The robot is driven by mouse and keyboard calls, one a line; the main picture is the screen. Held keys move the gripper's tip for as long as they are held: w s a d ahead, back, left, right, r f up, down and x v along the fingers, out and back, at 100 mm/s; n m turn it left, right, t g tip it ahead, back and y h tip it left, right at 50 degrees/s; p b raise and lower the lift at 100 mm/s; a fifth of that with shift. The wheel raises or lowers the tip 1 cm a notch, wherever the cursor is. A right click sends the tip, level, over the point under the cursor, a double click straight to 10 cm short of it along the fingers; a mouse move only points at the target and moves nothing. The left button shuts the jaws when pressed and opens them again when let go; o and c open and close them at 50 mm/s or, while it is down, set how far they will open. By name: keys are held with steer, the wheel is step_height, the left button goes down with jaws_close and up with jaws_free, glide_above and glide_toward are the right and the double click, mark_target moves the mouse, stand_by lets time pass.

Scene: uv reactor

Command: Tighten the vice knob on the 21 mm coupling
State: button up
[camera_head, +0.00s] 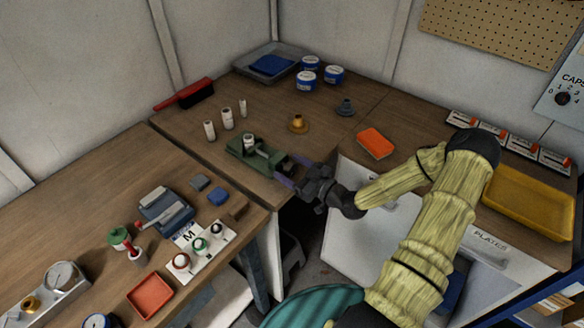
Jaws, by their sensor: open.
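A green vice (238,150) sits on the back bench near its front edge. A pale cylindrical coupling (249,141) stands upright in it; its size marking is too small to read. My gripper (285,171) is open at the right end of the vice. Its fingers lie around or beside the vice's right end, where the knob is not clearly visible. I cannot tell whether the fingers touch the knob.
Several pale cylinders (227,118) stand behind the vice, with a brass funnel-like part (298,124) to the right. A blue-grey device (165,210) is on the left bench.

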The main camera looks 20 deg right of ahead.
steer(key=c, duration=1)
